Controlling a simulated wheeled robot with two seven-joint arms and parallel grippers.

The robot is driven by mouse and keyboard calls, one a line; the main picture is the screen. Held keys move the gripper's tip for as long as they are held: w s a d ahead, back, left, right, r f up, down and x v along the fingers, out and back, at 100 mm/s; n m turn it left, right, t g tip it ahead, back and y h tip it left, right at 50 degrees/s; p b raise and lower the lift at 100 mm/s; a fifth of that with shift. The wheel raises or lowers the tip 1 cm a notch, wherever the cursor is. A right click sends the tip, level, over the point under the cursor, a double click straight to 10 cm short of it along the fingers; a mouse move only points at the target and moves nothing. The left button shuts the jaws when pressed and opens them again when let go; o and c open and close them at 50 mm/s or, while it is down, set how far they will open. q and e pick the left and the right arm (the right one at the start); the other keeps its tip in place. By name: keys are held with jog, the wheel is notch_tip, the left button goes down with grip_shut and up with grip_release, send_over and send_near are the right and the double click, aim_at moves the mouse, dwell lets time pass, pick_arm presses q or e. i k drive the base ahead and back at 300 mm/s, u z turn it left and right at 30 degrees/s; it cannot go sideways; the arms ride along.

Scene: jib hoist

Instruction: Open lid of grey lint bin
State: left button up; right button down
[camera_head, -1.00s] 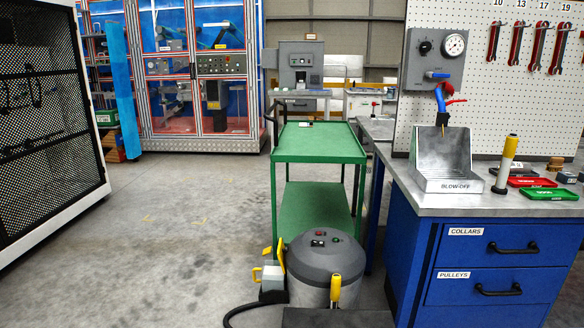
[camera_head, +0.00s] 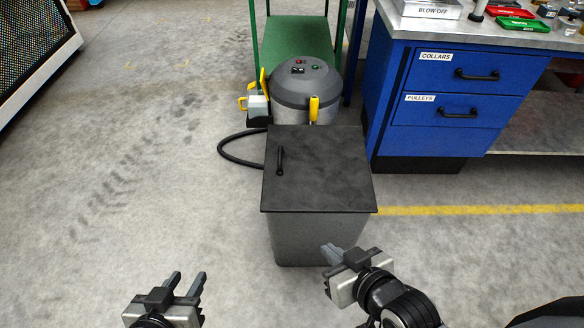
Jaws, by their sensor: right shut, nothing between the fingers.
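The grey lint bin (camera_head: 315,238) stands on the floor in the middle of the head view. Its flat dark lid (camera_head: 325,180) is down over the top. A black bar handle (camera_head: 280,161) sits on the lid near its left edge. My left gripper (camera_head: 187,284) is at the bottom left, open and empty, apart from the bin over bare floor. My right gripper (camera_head: 330,253) is shut and empty, in front of the bin's lower right front, covering part of it. I cannot tell whether it touches the bin.
A grey vacuum drum (camera_head: 305,95) with a yellow latch and black hose (camera_head: 228,150) stands just behind the bin. A green cart (camera_head: 297,45) is behind that. A blue drawer cabinet (camera_head: 445,105) stands to the right. The floor at left is clear.

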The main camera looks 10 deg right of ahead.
aim_at(311, 169)
jog(key=u, duration=0.5)
jog(key=k, duration=0.15)
jog(key=z, duration=1.6)
jog(key=i, duration=1)
jog(key=u, duration=1.8)
